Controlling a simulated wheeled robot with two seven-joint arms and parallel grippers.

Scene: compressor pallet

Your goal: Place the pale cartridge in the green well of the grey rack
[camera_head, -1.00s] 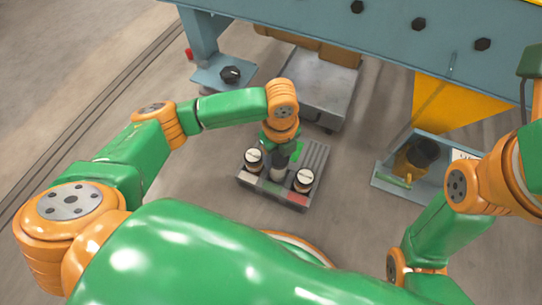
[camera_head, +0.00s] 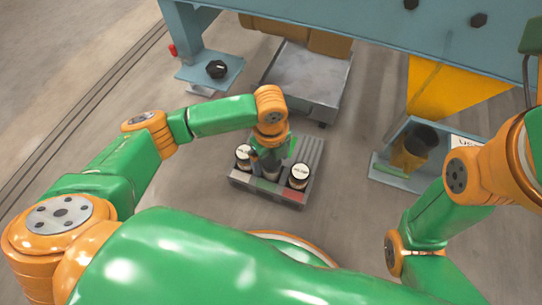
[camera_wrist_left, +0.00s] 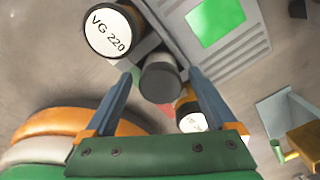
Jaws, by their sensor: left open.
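The grey rack (camera_head: 240,181) stands on the floor in front of me. A grey cylinder with a dark near end (camera_wrist_left: 160,82) stands in its middle; it looks like the pale cartridge, but its body is mostly hidden. My left gripper (camera_wrist_left: 161,73) is open, pointing down over it, with one finger on each side. I cannot tell whether the fingers touch it. In the head view the left gripper (camera_head: 269,155) hides much of the middle of the rack. The green well (camera_wrist_left: 215,20) shows as a bright, empty-looking square beyond the cylinder. My right gripper is out of view.
A black cartridge with a white top marked VG 220 (camera_wrist_left: 108,31) stands left of the cylinder. Another white-topped cartridge (camera_head: 299,175) stands to the right. Floor around the rack is clear.

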